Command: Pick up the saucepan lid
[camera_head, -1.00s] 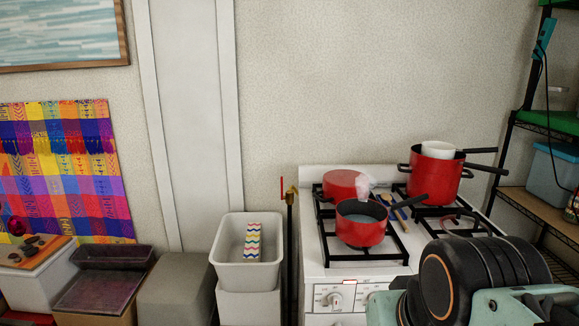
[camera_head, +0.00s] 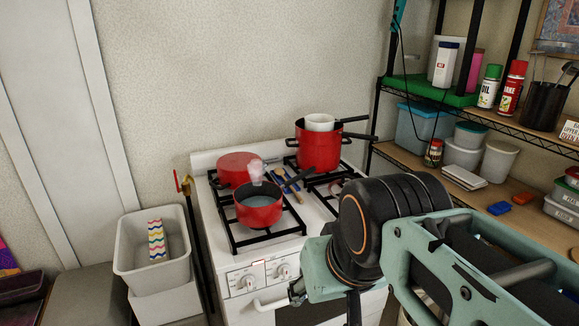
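A red saucepan (camera_head: 258,208) with a dark handle stands on the stove, in the middle of the head view. A pale pinkish, see-through shape (camera_head: 255,172) rises at its back rim. I cannot tell if it is a knob on a glass lid. A flat red round piece (camera_head: 238,168) lies behind it on the back left burner. It may be a lid or an upturned pan. My arm stands in front of the stove, apart from the pans. Small dark parts below my arm may belong to my gripper, but its fingers cannot be made out.
A red pot (camera_head: 319,150) with a white container (camera_head: 319,122) in it stands at the back right of the stove (camera_head: 285,245). Blue and wooden utensils lie between the pans. A grey bin (camera_head: 128,255) is to the left. A loaded shelf (camera_head: 385,150) stands to the right.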

